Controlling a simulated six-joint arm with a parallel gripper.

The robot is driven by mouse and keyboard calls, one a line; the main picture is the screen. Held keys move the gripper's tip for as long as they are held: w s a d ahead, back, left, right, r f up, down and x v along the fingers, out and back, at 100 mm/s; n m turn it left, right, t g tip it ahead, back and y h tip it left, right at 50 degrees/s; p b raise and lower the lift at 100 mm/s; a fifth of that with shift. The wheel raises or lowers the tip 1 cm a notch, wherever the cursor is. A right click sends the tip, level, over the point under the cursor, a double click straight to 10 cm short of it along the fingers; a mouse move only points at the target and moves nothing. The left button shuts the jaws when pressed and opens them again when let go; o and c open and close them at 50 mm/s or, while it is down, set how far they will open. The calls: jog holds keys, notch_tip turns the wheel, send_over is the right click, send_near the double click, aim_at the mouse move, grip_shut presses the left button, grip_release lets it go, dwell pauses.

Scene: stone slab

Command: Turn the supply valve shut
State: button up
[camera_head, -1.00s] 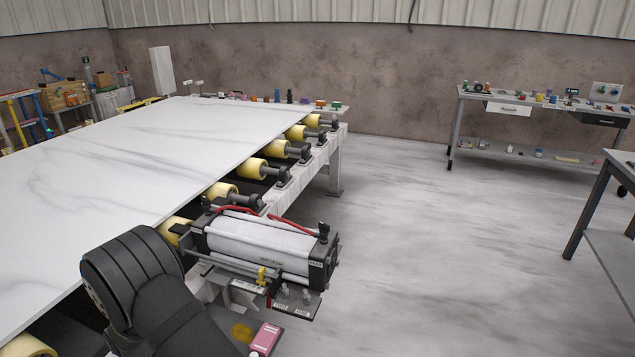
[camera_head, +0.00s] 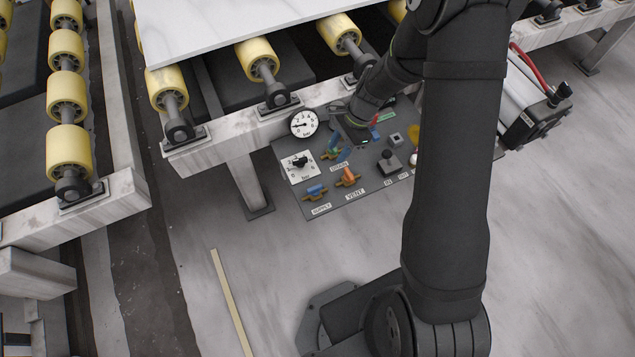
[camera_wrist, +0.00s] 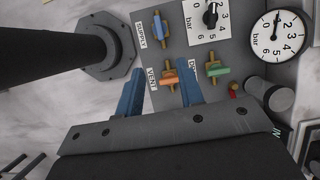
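The supply valve (camera_head: 315,191), with a blue handle on a yellow body, sits at the panel's near left corner beside its SUPPLY label. It also shows at the top of the wrist view (camera_wrist: 158,29). The orange vent valve (camera_head: 347,178) is to its right, and the green drain valve (camera_wrist: 217,71) is farther along. My gripper (camera_wrist: 161,80) is open, its two blue fingers apart. In the wrist view the fingertips frame the vent valve, with the supply valve beyond them; contact is not visible. In the head view my arm hides part of the panel's right side.
The grey panel (camera_head: 325,208) also carries a round pressure gauge (camera_head: 303,122), a white-plated regulator dial (camera_head: 299,165) and a dark lever block (camera_head: 389,162). The roller table's frame (camera_head: 220,147) and leg stand close behind and left. The floor in front is clear, except for a thin strip (camera_head: 231,300).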

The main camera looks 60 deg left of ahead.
aim_at(315, 187)
jog(key=x, duration=1.7)
jog(key=shift+s+d, duration=0.1)
jog(key=shift+s, duration=0.1)
grip_shut()
